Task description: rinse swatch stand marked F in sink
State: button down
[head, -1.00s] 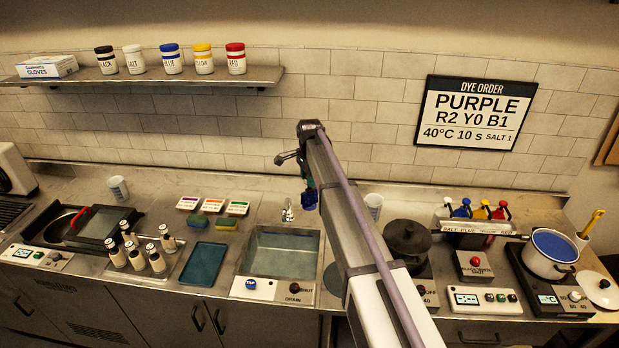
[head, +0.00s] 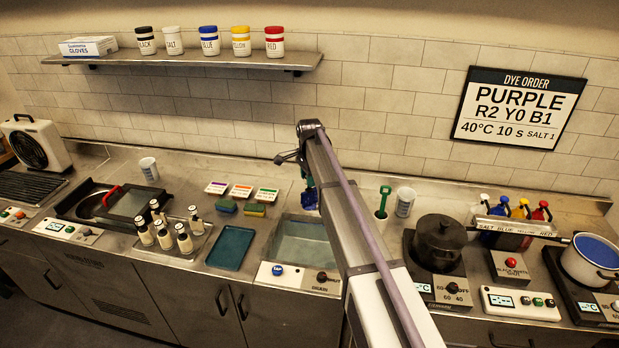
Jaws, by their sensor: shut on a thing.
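My gripper (head: 308,183) hangs at the arm's far end, mostly hidden behind my arm link. It is shut on a small dark-blue and teal thing (head: 310,199), likely the swatch stand; no letter F can be read on it. In the picture this thing overlaps the back edge of the sink; its height above it is hard to tell. The sink (head: 298,240) is a rectangular basin with a greyish-blue bottom, its right part hidden by my arm. A tap button (head: 277,271) and a dark drain knob (head: 321,277) are on its front panel.
A teal tray (head: 232,250) lies left of the sink, with sponges (head: 254,210) and label cards behind. Several bottles (head: 183,241) stand farther left. Right of my arm are a green-handled tool (head: 383,202), a cup (head: 404,203) and a dark pot (head: 438,243).

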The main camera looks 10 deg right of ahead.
notch_tip(320, 180, down, 31)
jog(key=b, duration=3)
jog(key=shift+a, duration=0.1)
jog(key=shift+w+a, duration=0.25)
jog(key=shift+a, duration=0.25)
jog(key=shift+w+a, duration=0.2)
jog(key=shift+a, duration=0.3)
jog(key=shift+s+d, duration=0.3)
jog(key=shift+d, duration=0.4)
jog(key=shift+s+d, duration=0.3)
jog(key=shift+d, duration=0.35)
jog(key=shift+s+d, duration=0.3)
jog(key=shift+d, duration=0.4)
